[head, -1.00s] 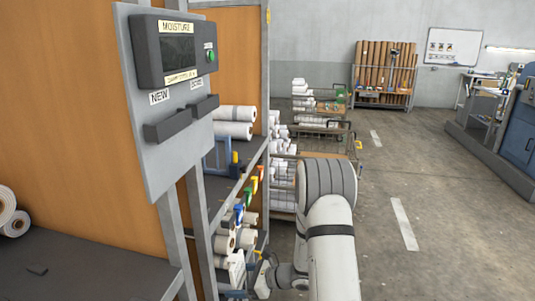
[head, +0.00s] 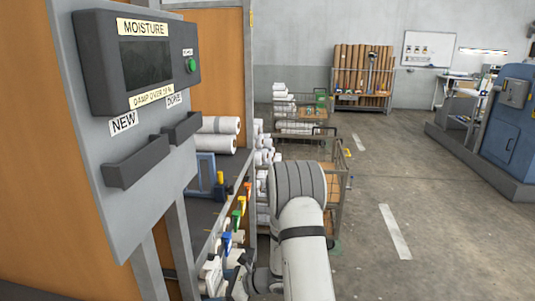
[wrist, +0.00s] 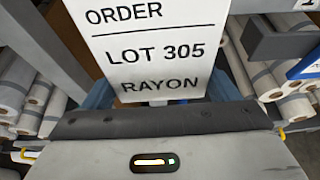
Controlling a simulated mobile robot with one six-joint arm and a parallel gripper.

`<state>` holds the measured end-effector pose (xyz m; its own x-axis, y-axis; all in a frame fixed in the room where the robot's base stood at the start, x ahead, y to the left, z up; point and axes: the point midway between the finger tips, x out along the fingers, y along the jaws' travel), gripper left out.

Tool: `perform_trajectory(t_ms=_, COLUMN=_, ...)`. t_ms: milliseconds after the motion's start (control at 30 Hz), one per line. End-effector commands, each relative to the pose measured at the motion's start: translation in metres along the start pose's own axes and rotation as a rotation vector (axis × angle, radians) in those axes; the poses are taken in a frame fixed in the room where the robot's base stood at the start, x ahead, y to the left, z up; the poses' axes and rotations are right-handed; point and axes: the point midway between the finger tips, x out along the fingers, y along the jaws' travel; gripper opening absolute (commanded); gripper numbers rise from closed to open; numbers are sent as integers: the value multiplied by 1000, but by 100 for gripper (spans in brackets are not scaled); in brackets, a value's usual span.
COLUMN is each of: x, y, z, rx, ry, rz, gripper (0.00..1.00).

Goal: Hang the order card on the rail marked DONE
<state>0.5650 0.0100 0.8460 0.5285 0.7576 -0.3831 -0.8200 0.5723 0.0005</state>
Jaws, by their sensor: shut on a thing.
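The order card (wrist: 155,45) fills the upper middle of the wrist view. It is white and reads ORDER, LOT 305, RAYON; its top is cut off. My gripper (wrist: 158,98) is shut on its lower part. In the head view my gripper (head: 240,284) is low, at the bottom edge, and I cannot make out the card there. The DONE rail (head: 181,128) is a short dark grey holder on the grey panel, under its DONE label (head: 174,99). It looks empty. My gripper is well below it and to its right, apart from it.
The similar NEW rail (head: 136,163) sits left of the DONE rail, below the moisture display (head: 146,62).

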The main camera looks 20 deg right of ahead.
Motion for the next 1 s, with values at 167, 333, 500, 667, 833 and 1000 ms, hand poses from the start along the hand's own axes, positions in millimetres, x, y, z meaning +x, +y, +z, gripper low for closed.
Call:
perform_trajectory(t_ms=167, x=-8, y=-6, z=11, rx=-1, ry=1, rz=-6, gripper=51)
perform_trajectory(t_ms=333, x=-40, y=-23, z=61, rx=-11, ry=9, rz=-6, gripper=51)
perform_trajectory(t_ms=500, x=-90, y=-40, z=132, rx=-19, ry=28, rz=8, gripper=51)
perform_trajectory(t_ms=667, x=-144, y=-45, z=196, rx=-25, ry=46, rz=27, gripper=51)
perform_trajectory(t_ms=833, x=-204, y=-40, z=261, rx=-31, ry=65, rz=41, gripper=51)
perform_trajectory(t_ms=1000, x=-259, y=-26, z=316, rx=-27, ry=84, rz=42, gripper=51)
